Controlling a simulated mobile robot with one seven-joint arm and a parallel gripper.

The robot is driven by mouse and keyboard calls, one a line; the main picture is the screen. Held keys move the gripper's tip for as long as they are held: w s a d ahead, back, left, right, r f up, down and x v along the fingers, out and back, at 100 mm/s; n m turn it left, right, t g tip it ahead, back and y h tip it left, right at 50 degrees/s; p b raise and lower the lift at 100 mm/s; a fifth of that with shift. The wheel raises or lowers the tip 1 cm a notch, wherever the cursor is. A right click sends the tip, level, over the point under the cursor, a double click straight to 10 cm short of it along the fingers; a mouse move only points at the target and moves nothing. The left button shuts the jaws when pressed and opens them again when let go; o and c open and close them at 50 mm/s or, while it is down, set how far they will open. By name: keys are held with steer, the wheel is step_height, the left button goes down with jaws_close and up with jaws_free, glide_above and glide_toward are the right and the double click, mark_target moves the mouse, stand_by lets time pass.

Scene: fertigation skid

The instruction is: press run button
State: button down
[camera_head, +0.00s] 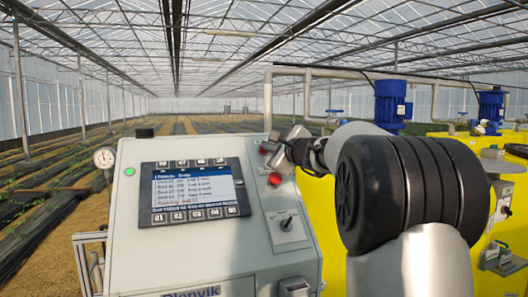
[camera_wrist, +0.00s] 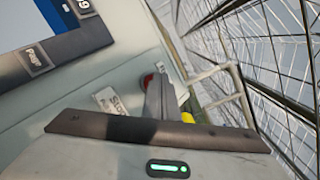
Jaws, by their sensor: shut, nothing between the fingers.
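The grey control panel (camera_head: 200,256) stands in front of me with a lit screen (camera_head: 195,186). Near its upper right edge, a red button (camera_head: 275,179) shows just below my gripper (camera_head: 284,148). Another red part (camera_head: 265,148) shows beside the fingertips. In the wrist view, my gripper (camera_wrist: 160,97) is shut and empty, its fingers over the panel edge by a partly covered red button (camera_wrist: 148,80) and small labels (camera_wrist: 110,100). I cannot tell a run button apart; the fingers cover part of this area. Contact with the panel cannot be made out.
A rotary switch (camera_head: 287,222) sits lower right on the panel, and a green lamp (camera_head: 129,172) at its upper left. A pressure gauge (camera_head: 104,158) stands left. Yellow tanks (camera_head: 325,215) with blue motors (camera_head: 391,101) and pipes stand behind on the right.

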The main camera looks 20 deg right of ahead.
stand_by(0.4)
steer(key=shift+s+r, duration=0.5)
steer(key=s+r+p, duration=0.1)
steer(key=r, duration=0.1)
steer(key=s+r, duration=0.1)
steer(key=s, duration=0.1)
steer(key=shift+s+r+p, duration=0.2)
steer(key=shift+r+p, duration=0.15)
steer(key=shift+p, duration=0.05)
stand_by(0.5)
